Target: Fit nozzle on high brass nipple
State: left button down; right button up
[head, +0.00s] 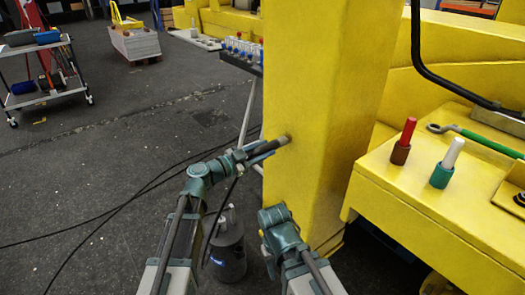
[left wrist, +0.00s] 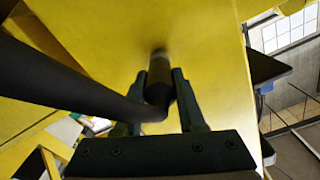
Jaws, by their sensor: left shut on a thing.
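My left gripper (head: 262,149) is shut on a dark cylindrical nozzle (head: 272,145), close to the face of the yellow boom (head: 320,100). In the left wrist view the nozzle (left wrist: 160,88) sits between the two fingers, with a thick black hose (left wrist: 75,82) bending away to the left. The nozzle's front points at the yellow face. A small brownish-grey end piece (head: 284,140) shows at the yellow surface; I cannot tell whether it is the brass nipple or the nozzle's tip, nor whether they are joined. My right gripper is out of view; only its arm shows.
A grey canister (head: 228,250) stands on the floor below my left arm. A rack of small bottles (head: 243,52) is behind the boom. Black cables (head: 120,205) cross the open floor left.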

pick_arm(q)
jog(key=shift+w+d, duration=0.25)
jog(key=shift+d, duration=0.1)
jog(key=shift+c, duration=2.1)
grip_release()
jog(key=shift+a, duration=0.1)
jog(key=v, duration=1.3)
jog(key=shift+s+a, duration=0.25)
jog(key=shift+s, duration=0.05)
